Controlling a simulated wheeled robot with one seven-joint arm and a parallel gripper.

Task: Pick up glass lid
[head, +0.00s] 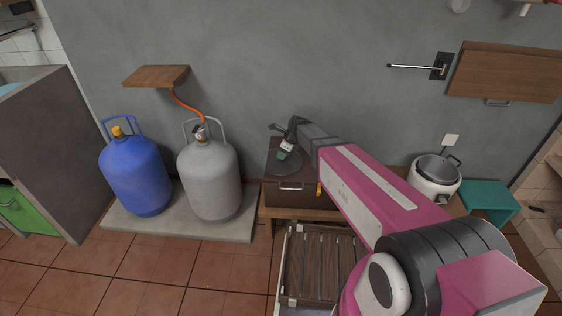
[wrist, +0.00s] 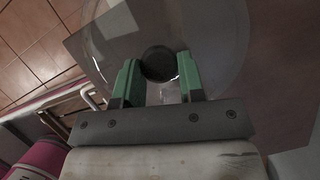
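The glass lid is a clear round disc with a dark round knob. In the head view the glass lid (head: 292,168) is at the top of a brown box against the wall. In the wrist view the glass lid (wrist: 222,38) fills the upper middle. My gripper (wrist: 158,75) has its two green fingers on either side of the knob, and the knob fills the gap between them. The gripper (head: 284,155) is small in the head view. I cannot tell whether the lid touches the box. The lid's lower part is hidden behind my gripper.
The brown box (head: 291,192) stands on a wooden shelf or bench. A grey gas bottle (head: 210,180) and a blue one (head: 136,177) stand to its left. A white cooker (head: 434,180) and a teal stool (head: 488,196) are to the right. A slatted crate (head: 318,262) is in front.

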